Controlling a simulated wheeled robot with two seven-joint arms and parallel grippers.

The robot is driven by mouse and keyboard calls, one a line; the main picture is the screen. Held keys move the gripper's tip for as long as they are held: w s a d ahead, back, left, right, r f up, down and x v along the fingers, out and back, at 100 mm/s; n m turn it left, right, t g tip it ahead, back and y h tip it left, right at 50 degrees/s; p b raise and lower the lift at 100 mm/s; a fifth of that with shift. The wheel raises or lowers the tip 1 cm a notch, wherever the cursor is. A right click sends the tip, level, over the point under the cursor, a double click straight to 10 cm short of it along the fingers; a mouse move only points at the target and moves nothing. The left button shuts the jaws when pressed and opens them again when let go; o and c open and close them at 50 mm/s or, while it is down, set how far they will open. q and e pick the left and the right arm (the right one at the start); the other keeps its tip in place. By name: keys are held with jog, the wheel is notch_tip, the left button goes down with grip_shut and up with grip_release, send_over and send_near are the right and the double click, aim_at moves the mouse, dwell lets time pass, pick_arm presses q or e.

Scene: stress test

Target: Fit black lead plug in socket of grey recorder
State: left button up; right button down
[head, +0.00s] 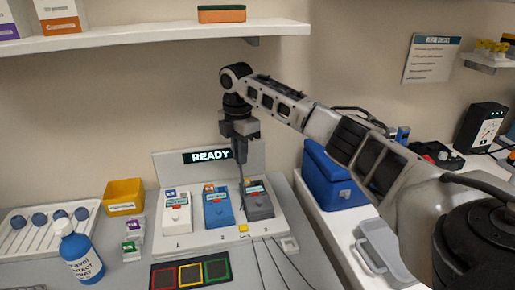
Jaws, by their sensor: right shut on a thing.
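The grey recorder (260,207) stands at the right of a row of three on a white station, at the place marked 3. My right gripper (241,160) points straight down above the gap between the blue and grey recorders. It is shut on a small dark thing, most likely the black lead plug, which its fingers mostly hide. A thin dark lead (242,190) hangs from the fingers down past the grey recorder's left side. The socket cannot be made out at this size. My left gripper is not in view.
A blue recorder (217,209) and a white recorder (176,215) stand to the left. Several thin leads run off the station's front. A shelf (150,38) is above.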

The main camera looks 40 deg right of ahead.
jog(key=shift+s+d+f+n, duration=0.2)
jog(key=shift+d+f+n, duration=0.45)
jog(key=shift+d+f, duration=0.35)
jog(key=shift+s+d+f+n, duration=0.2)
jog(key=shift+d+f+n, duration=0.45)
jog(key=shift+f, duration=0.6)
jog(key=shift+s+d+f+n, duration=0.2)
jog(key=shift+d+f+n, duration=0.4)
jog(key=shift+d+f, duration=0.4)
jog(key=shift+a+f, duration=0.1)
jog(key=shift+f, duration=1.15)
dwell(1.1)
jog(key=c, duration=1.7)
grip_release()
jog(key=shift+r, duration=0.2)
jog(key=shift+r, duration=1.85)
